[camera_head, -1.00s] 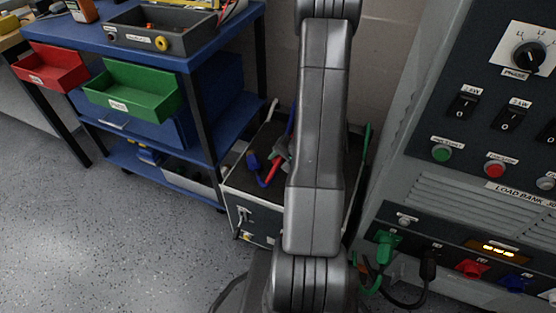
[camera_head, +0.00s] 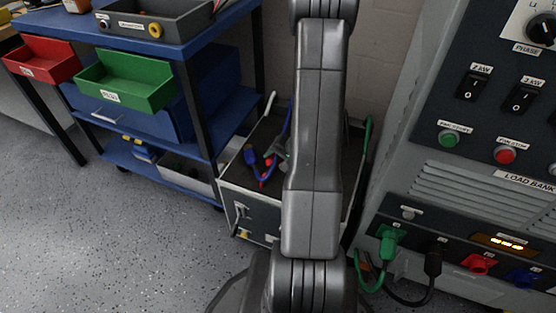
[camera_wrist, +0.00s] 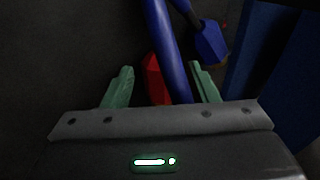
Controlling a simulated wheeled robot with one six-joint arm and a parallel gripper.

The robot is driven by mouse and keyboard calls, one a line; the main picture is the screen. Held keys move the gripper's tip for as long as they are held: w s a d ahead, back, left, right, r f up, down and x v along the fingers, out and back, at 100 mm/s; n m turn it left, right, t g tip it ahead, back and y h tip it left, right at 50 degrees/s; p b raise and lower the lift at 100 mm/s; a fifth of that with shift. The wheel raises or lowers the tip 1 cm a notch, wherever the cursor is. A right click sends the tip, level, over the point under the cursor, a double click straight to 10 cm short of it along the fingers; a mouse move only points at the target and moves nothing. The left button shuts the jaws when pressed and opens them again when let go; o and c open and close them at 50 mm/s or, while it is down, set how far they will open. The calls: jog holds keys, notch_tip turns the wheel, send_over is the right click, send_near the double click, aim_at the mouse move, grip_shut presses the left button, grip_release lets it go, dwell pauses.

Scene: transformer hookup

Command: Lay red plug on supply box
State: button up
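The supply box (camera_head: 237,192) is a pale-edged box with a dark top, partly hidden behind my arm. On its top, the red plug (camera_head: 268,170) lies close to a blue plug (camera_head: 250,155) and a blue cable. In the wrist view the red plug (camera_wrist: 152,80) shows between the fingers of my gripper (camera_wrist: 163,82), beside and partly behind the blue cable (camera_wrist: 168,50). The fingers are apart, with a gap seen beside the red plug. The blue plug (camera_wrist: 210,42) is outside the right finger. I cannot tell whether the fingers touch the cable.
The load bank (camera_head: 480,170) stands at the right, with a green plug (camera_head: 390,242) and a black plug (camera_head: 433,262) in its lower panel. A blue cart (camera_head: 185,50) with red (camera_head: 42,62) and green (camera_head: 125,82) bins stands at the left. The floor at lower left is clear.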

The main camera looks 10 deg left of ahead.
jog(key=shift+s+d+f, duration=0.15)
jog(key=shift+d+f, duration=0.1)
jog(key=shift+d, duration=0.05)
jog(key=shift+r, duration=0.1)
notch_tip(320, 180, up, 4)
jog(key=p, duration=0.5)
jog(key=shift+r, duration=0.1)
jog(key=s+a+r, duration=0.1)
jog(key=s+r, duration=0.4)
jog(key=w+d+r+m+t+h+p, duration=0.2)
jog(key=w+d+r+m+t+p, duration=0.3)
jog(key=w+d+r, duration=0.8)
jog(key=w+r+m+t, duration=0.3)
jog(key=r+m, duration=0.1)
jog(key=m, duration=0.1)
jog(key=shift+w+d+m+h, duration=0.15)
jog(key=shift+m+h, duration=0.25)
jog(key=shift+f, duration=0.1)
